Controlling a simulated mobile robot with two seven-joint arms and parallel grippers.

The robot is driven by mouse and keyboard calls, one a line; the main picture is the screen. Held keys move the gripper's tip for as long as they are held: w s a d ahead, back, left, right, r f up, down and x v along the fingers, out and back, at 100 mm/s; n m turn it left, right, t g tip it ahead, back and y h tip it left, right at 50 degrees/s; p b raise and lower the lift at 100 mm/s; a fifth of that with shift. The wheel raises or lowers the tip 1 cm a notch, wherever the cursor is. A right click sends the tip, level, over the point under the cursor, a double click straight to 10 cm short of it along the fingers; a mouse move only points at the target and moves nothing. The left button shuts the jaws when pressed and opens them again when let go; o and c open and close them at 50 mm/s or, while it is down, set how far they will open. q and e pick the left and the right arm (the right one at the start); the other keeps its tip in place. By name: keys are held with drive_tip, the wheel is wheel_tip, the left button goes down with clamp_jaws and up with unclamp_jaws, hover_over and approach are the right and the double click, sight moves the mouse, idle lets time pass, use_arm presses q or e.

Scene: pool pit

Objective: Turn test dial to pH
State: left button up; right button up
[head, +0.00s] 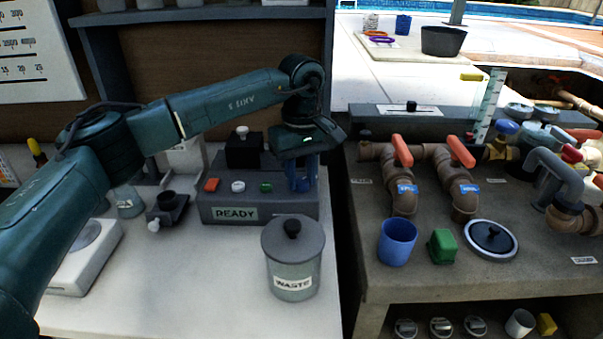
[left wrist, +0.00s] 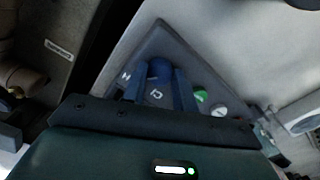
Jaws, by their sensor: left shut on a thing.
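The grey test box (head: 268,208) stands on the white counter, its front display reading "READY". On its top are a red button (head: 212,184), a white round knob (head: 238,186) and a green button (head: 266,187). My left gripper (head: 303,180) reaches down over the box's right end, fingers shut on the blue test dial. In the left wrist view the dial (left wrist: 160,68) sits between the fingers of my gripper (left wrist: 158,84), with small white markings beside it. Which marking the dial points at cannot be told. In the head view the fingers mostly hide the dial. My right gripper is not in view.
A grey WASTE canister (head: 293,262) with a knobbed lid stands just in front of the box. A black block (head: 244,150) is behind it. A bench with pipes, a blue cup (head: 397,242) and a green block (head: 442,246) lies right, across a gap.

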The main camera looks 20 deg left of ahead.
sight(301, 181)
use_arm(q)
drive_tip(key=o, duration=1)
drive_tip(key=shift+c, duration=0.2)
wheel_tip(301, 181, up, 13)
drive_tip(key=shift+s, duration=0.1)
